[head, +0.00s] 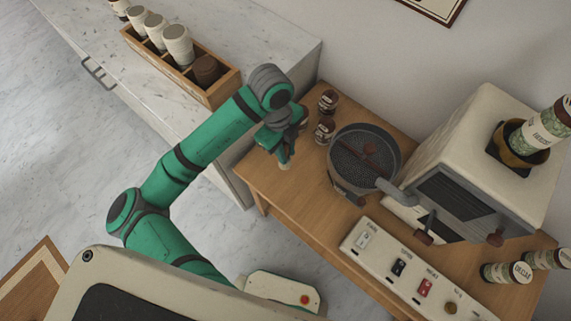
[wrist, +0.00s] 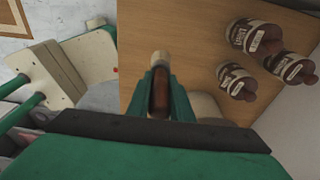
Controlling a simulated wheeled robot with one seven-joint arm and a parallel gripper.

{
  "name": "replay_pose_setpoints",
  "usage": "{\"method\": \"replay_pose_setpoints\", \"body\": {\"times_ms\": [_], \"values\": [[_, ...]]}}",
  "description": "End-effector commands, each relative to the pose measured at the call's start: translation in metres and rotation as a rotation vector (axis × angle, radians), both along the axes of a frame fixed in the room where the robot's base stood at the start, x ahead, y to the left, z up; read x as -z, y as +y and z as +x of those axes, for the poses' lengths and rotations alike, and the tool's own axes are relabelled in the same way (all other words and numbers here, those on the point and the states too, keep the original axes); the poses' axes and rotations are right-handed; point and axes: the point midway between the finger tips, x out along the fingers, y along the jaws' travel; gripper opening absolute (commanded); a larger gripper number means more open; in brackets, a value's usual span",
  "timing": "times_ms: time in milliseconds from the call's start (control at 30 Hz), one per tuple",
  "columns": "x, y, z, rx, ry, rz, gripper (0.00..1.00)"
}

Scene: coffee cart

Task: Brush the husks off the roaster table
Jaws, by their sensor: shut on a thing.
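The roaster table (head: 290,190) is a wooden table against the wall; its bare top also shows in the wrist view (wrist: 195,35). My gripper (head: 284,152) is over its left end, pointing down. In the wrist view my gripper (wrist: 161,80) is shut on a narrow brown thing with a pale, blunt end, which looks like the brush (wrist: 160,60). Most of the brush is hidden by the fingers. I cannot tell whether its pale end touches the table top. I cannot make out any husks in either view.
Small labelled jars (head: 325,130) stand close right of my gripper. Beyond them are a round dark cooling tray (head: 343,180), a cream roaster (head: 480,125) and a switch panel (head: 385,262). A marble counter (head: 90,50) with a wooden cup box (head: 215,95) adjoins on the left.

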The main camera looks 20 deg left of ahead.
Motion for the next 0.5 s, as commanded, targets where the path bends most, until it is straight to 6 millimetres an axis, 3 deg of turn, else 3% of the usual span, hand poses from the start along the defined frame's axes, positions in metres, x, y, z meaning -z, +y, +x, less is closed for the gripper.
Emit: {"method": "replay_pose_setpoints", "body": {"times_ms": [200, 500], "values": [[-0.017, -0.005, 0.001, 0.012, -0.001, 0.002, 0.00], [-0.020, -0.005, 0.001, 0.012, 0.000, 0.001, 0.00]]}}
